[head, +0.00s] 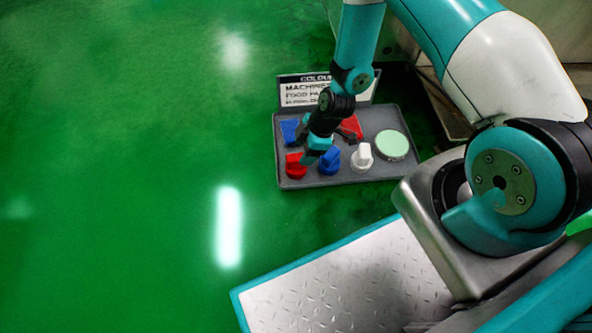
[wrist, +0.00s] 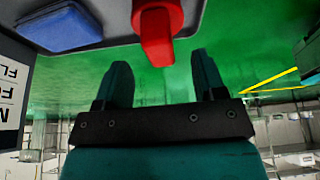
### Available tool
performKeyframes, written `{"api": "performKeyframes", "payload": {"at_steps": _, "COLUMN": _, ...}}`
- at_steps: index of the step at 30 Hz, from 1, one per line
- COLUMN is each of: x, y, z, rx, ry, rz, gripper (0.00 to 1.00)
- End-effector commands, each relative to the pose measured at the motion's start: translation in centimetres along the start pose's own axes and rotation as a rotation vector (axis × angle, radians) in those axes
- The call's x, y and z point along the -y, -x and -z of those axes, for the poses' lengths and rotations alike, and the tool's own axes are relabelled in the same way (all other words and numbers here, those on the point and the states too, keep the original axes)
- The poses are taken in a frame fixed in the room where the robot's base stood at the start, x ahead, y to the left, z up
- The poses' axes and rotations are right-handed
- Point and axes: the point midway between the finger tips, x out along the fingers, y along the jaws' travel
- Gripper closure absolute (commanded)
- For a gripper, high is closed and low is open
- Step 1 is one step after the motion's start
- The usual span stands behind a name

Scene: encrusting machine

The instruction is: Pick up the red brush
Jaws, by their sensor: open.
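A red brush (head: 295,163) with a raised block handle stands at the front left of the grey tray (head: 291,184). In the wrist view the red brush (wrist: 157,35) shows at the top centre, its handle pointing toward the space between my fingers. My gripper (head: 314,152) is over the left part of the tray, close to the brush. In the wrist view my gripper (wrist: 160,75) is open, with nothing between its two teal fingers. The brush is just beyond the fingertips, apart from them.
The tray also holds a blue pad (head: 290,130), a red flat piece (head: 352,124), a blue brush (head: 329,160), a white brush (head: 362,156) and a pale green disc (head: 391,145). A lettered sign (head: 300,90) stands behind. Green floor at left is clear.

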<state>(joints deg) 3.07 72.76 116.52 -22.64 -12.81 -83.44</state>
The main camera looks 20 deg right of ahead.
Motion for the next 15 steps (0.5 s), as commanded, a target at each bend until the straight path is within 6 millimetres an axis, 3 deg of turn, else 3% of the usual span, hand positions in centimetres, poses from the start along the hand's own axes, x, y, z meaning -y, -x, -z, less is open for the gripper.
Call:
{"api": "performKeyframes", "payload": {"at_steps": 7, "x": 0.0, "y": -1.5, "z": -0.1, "rx": 0.000, "ry": -0.001, "rz": 0.000, "gripper": 0.36}}
{"api": "performKeyframes", "payload": {"at_steps": 15, "x": -0.1, "y": -5.3, "z": -0.1, "rx": 0.000, "ry": 0.001, "rz": 0.001, "gripper": 0.36}}
